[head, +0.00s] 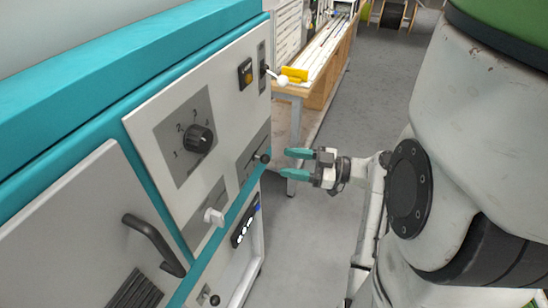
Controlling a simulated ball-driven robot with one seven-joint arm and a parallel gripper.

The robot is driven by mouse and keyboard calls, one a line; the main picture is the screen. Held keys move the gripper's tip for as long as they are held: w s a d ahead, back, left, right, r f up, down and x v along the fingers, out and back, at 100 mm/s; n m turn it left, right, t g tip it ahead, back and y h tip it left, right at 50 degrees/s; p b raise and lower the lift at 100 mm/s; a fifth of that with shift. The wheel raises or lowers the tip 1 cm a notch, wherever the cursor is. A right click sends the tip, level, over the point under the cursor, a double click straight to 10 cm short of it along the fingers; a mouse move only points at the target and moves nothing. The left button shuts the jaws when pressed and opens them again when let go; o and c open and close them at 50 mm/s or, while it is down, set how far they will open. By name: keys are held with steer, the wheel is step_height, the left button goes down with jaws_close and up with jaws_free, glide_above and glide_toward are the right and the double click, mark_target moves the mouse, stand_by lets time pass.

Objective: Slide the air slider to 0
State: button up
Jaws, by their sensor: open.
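A teal and white machine (155,100) fills the left side of the head view, with controls on its white front panel. A black-knobbed slider (264,158) stands out from a grey plate at the panel's right part. A white-handled slider (213,216) sits on another grey plate lower down. I cannot read any label, so I cannot tell which is the air slider. My gripper (287,163) has teal fingers and is open and empty. Its fingertips point left and appear just right of the black knob, seemingly apart from it.
A dial (199,138) with numbers, a yellow-centred switch (246,74) and a white lever (280,80) are also on the panel. A dark door handle (150,243) juts out at lower left. A wooden bench (325,75) stands behind. Grey floor (385,85) is open beyond my arm.

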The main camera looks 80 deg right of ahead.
mark_target(262, 158)
steer(key=shift+w+d+p, duration=0.1)
steer(key=shift+w+p, duration=0.3)
steer(key=shift+w, duration=2.1)
steer(key=shift+c, duration=0.5)
jaws_close()
